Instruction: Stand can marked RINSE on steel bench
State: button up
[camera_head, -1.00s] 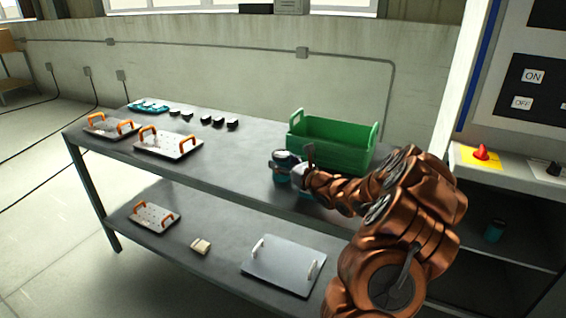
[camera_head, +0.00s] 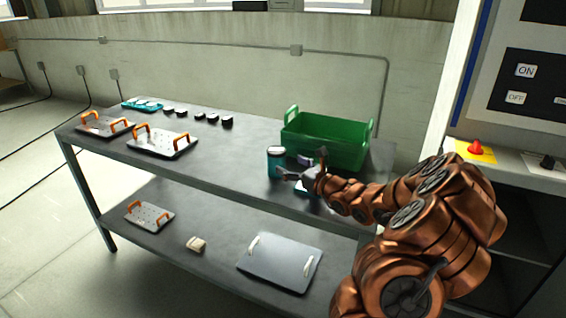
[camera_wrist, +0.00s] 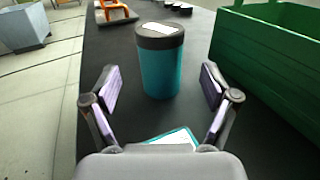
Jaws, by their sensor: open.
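A teal can (camera_head: 275,164) with a dark lid stands upright on the steel bench (camera_head: 232,152), in front of the green crate. In the wrist view the same can (camera_wrist: 161,70) stands just beyond my fingertips, centred between them. A white label lies on its lid, but its lettering is too small to read. My gripper (camera_head: 300,169) is open and empty, with a finger on each side of the view (camera_wrist: 160,88) and apart from the can. A flat teal-edged white item (camera_wrist: 172,139) lies on the bench below my gripper.
A green crate (camera_head: 322,150) stands close on the right of the can. Plates with orange handles (camera_head: 163,142), several black blocks (camera_head: 198,116) and a teal rack (camera_head: 142,104) sit farther left. A lower shelf holds a grey plate (camera_head: 280,262). The bench left of the can is clear.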

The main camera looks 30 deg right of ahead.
jog(key=shift+s+d, duration=0.25)
jog(key=shift+s, duration=1.15)
jog(key=shift+s+d, duration=0.2)
jog(key=shift+s, duration=1.15)
